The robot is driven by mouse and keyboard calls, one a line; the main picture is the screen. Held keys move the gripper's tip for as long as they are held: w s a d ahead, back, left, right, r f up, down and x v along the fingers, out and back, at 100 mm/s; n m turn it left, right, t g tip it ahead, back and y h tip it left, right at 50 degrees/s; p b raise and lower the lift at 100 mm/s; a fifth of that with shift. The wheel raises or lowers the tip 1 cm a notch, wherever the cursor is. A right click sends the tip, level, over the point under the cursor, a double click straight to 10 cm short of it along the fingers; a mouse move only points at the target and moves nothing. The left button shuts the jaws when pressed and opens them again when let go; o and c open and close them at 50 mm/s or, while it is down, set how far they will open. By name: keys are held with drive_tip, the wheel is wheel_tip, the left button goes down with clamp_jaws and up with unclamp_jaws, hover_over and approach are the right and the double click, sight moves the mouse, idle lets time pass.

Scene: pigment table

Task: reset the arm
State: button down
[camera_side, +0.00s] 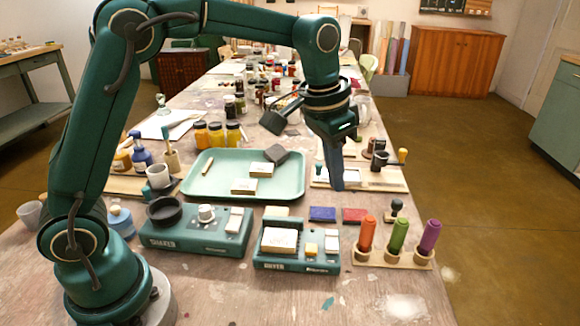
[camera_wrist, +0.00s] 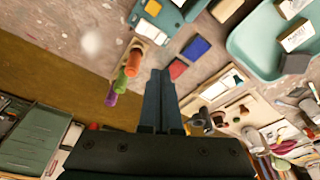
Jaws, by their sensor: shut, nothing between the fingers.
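My green arm stands at the left of the table and reaches over it in the side view. My gripper (camera_side: 338,186) points down over the table, right of the green tray, with its fingers together and empty. In the wrist view my gripper (camera_wrist: 161,74) shows as two dark fingers side by side, with no gap at the tips and nothing between them. The fingertips appear near the red pad (camera_wrist: 178,69) and the blue pad (camera_wrist: 196,48). I cannot tell the exact height above the table.
A pale green tray (camera_side: 222,191) holds small blocks. Two teal devices, the shaker (camera_side: 195,238) and the dryer (camera_side: 270,262), stand in front. A wooden holder (camera_side: 391,258) carries orange, green and purple markers at the right. Jars stand behind the tray.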

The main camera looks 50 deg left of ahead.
drive_tip(key=s+a+r+n+t, duration=0.1)
drive_tip(key=s+a+r+t, duration=0.15)
drive_tip(key=s+r, duration=0.55)
drive_tip(key=s+a+f+n, duration=0.1)
drive_tip(key=s+f, duration=0.5)
drive_tip(key=s, duration=0.5)
drive_tip(key=shift+a+f+n+y, duration=0.3)
drive_tip(key=shift+a+n, duration=0.05)
drive_tip(key=shift+n, duration=0.05)
